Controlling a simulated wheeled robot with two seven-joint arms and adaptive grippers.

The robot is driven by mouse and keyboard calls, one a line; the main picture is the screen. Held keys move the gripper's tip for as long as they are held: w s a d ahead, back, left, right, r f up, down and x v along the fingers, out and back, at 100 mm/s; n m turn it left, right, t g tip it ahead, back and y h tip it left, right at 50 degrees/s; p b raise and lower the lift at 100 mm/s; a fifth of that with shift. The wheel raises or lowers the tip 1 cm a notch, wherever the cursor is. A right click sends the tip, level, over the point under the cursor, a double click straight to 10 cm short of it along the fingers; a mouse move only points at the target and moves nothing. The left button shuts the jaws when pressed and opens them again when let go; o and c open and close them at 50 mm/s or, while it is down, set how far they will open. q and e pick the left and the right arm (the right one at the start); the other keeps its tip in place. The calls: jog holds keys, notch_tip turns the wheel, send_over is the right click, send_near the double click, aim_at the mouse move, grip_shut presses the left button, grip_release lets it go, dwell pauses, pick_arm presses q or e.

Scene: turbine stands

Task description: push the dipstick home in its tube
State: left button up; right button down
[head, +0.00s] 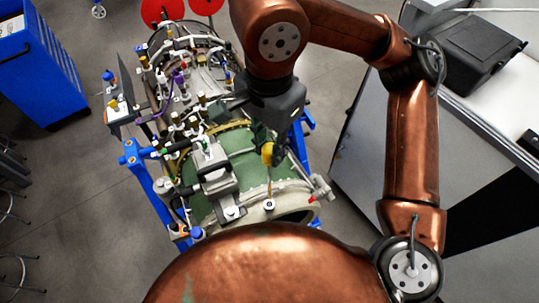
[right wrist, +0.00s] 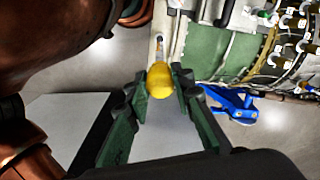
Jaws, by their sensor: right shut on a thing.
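The dipstick has a yellow handle (head: 267,154), and its thin rod runs down from the handle to a small light tube mouth (head: 269,206) on the turbine's near end. A length of rod shows between handle and tube, so the handle stands clear of the mouth. My right gripper (head: 271,149) is shut on the yellow handle from above. In the right wrist view the handle (right wrist: 160,82) sits between the green fingertips (right wrist: 160,72), with the rod and pale tube beyond it. How deep the rod sits is hidden. My left gripper is not in view.
The turbine (head: 195,110), with pipes and fittings, rests on a blue stand (head: 150,185). A grey box (head: 217,180) sits left of the tube. A blue cabinet (head: 40,65) is at the left, and a grey table (head: 355,150) with a dark case (head: 480,50) at the right.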

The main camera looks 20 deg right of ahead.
jog(key=shift+r+m, duration=0.35)
jog(key=shift+m, duration=0.35)
jog(key=shift+f, duration=0.1)
jog(key=b, duration=0.4)
send_over(269, 177)
jog(key=shift+w+d+f, duration=0.1)
jog(key=shift+w+f, duration=0.05)
jog(key=shift+f, duration=2.1)
jog(key=shift+f, duration=0.1)
jog(key=shift+f, duration=0.2)
jog(key=shift+f+b, duration=0.15)
jog(key=shift+b, duration=0.2)
